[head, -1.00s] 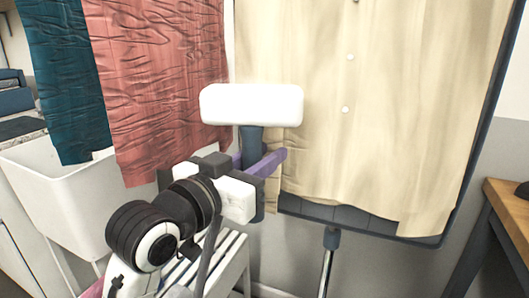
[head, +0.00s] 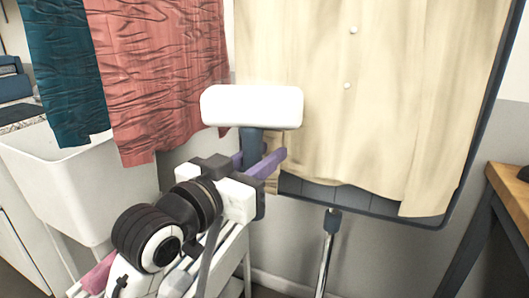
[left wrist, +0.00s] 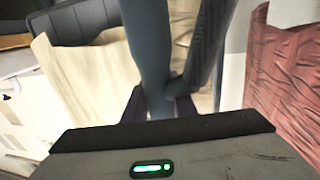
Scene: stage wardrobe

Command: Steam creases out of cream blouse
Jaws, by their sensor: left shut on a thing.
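The cream blouse (head: 400,110) hangs in front of a dark blue board (head: 345,198). Its visible front has soft vertical folds and two small buttons; its top is out of view. My left gripper (head: 258,165) is shut on the blue handle of the steamer (head: 251,106), which is upright with its wide white head on top. The head overlaps the blouse's lower left edge; I cannot tell if they touch. In the left wrist view the handle (left wrist: 150,50) stands between the fingers, with cream cloth (left wrist: 85,75) behind it. My right gripper is out of view.
A heavily creased red garment (head: 160,80) and a creased teal one (head: 62,80) hang at the left. Below them is a white bin (head: 75,195). A metal pole (head: 328,255) supports the board. A wooden-topped table (head: 510,190) stands at the right.

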